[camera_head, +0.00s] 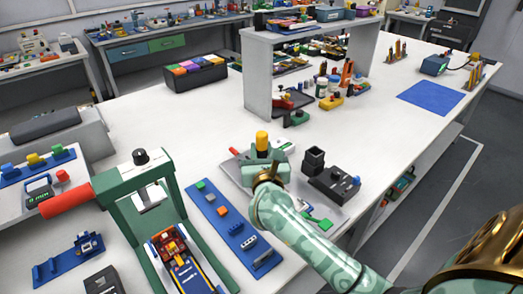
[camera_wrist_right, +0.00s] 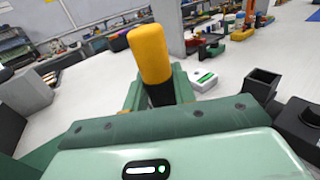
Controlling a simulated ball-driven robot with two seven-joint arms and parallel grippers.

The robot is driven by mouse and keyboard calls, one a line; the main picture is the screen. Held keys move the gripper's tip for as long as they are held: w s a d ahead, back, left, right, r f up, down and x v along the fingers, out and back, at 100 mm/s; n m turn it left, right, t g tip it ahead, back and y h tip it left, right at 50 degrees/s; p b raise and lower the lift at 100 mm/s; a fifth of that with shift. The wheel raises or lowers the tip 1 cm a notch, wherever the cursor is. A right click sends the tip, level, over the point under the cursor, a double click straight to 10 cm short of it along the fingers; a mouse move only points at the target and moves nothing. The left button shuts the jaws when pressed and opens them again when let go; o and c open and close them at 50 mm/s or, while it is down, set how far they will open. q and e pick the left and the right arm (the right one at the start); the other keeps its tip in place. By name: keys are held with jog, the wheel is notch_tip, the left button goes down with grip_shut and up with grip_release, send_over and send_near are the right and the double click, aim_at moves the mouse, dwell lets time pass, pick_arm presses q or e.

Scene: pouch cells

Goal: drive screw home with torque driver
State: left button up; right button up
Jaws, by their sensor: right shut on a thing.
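The torque driver (camera_head: 262,140) has a yellow handle and stands roughly upright above a light plate at the middle of the table. It also shows in the right wrist view, its yellow handle (camera_wrist_right: 150,54) rising over a black lower part. My right gripper (camera_head: 264,168) is shut on the driver below the yellow handle; its green fingers (camera_wrist_right: 160,95) flank the black part in the wrist view. The driver's tip and any screw under it are hidden by the gripper. My left gripper is in neither view.
A dark block fixture with a square socket (camera_head: 314,160) stands close right of the gripper. A green press with a red handle (camera_head: 66,201) stands front left, beside a blue strip (camera_head: 231,226) with small parts. A white shelf (camera_head: 258,80) stands behind.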

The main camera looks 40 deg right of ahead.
aim_at(262, 138)
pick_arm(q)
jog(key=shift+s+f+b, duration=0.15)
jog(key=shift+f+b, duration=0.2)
pick_arm(e)
jog(key=shift+f, duration=0.55)
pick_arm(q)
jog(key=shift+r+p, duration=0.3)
pick_arm(e)
jog(key=shift+f, duration=0.3)
dwell(0.9)
pick_arm(q)
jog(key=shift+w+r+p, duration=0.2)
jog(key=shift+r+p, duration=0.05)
jog(key=shift+p, duration=0.05)
dwell(0.6)
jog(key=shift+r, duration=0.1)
pick_arm(e)
notch_tip(262, 138, up, 7)
jog(key=p, duration=0.6)
jog(key=shift+r+p, duration=0.2)
jog(key=shift+p, duration=0.15)
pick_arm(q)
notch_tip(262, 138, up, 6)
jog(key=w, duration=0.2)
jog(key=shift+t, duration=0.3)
pick_arm(e)
jog(key=shift+f, duration=0.1)
